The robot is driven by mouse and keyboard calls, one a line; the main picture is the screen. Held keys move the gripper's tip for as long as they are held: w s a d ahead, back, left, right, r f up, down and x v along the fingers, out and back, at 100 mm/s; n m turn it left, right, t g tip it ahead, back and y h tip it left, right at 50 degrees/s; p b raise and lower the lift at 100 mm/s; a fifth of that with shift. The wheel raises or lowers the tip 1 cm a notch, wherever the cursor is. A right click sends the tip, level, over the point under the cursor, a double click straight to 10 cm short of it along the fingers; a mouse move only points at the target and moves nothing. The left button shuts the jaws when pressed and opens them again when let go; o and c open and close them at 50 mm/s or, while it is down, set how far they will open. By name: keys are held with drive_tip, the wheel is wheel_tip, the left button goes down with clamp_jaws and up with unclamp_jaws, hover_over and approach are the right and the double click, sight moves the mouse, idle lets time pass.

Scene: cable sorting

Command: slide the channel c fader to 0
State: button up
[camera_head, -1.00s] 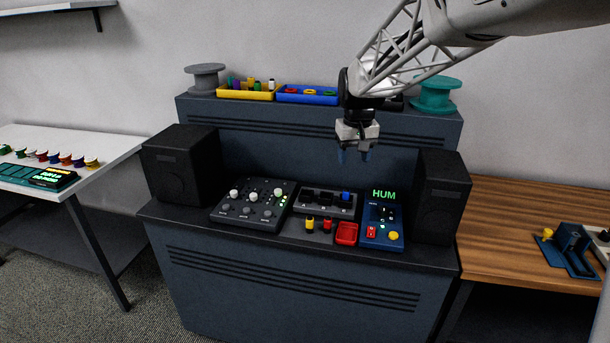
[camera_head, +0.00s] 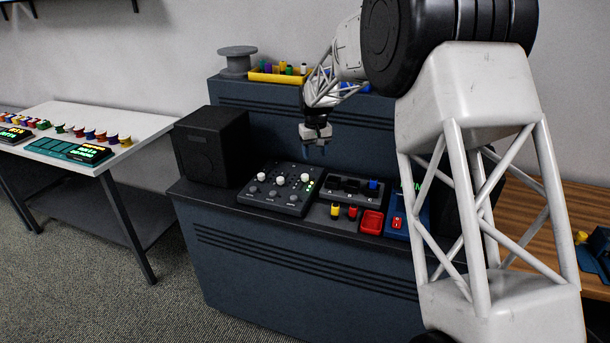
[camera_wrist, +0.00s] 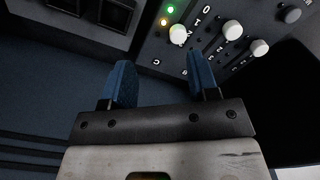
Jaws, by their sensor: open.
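The dark mixer panel (camera_head: 276,203) on the desk has three white fader knobs.
A black speaker (camera_head: 212,145) stands to the left. My own arm hides the desk's right side.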

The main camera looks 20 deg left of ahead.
sight(305, 175)
drive_tip(key=shift+n, duration=0.3)
drive_tip(key=a+f, duration=0.1)
drive_tip(key=a, duration=0.1)
drive_tip(key=w+a+f, duration=0.1)
drive_tip(key=a+f, duration=0.1)
drive_tip(key=shift+w, duration=0.1)
drive_tip(key=shift+f, duration=0.15)
drive_tip(key=shift+f, duration=3.7)
drive_tip(key=shift+c, duration=0.4)
clamp_jaws()
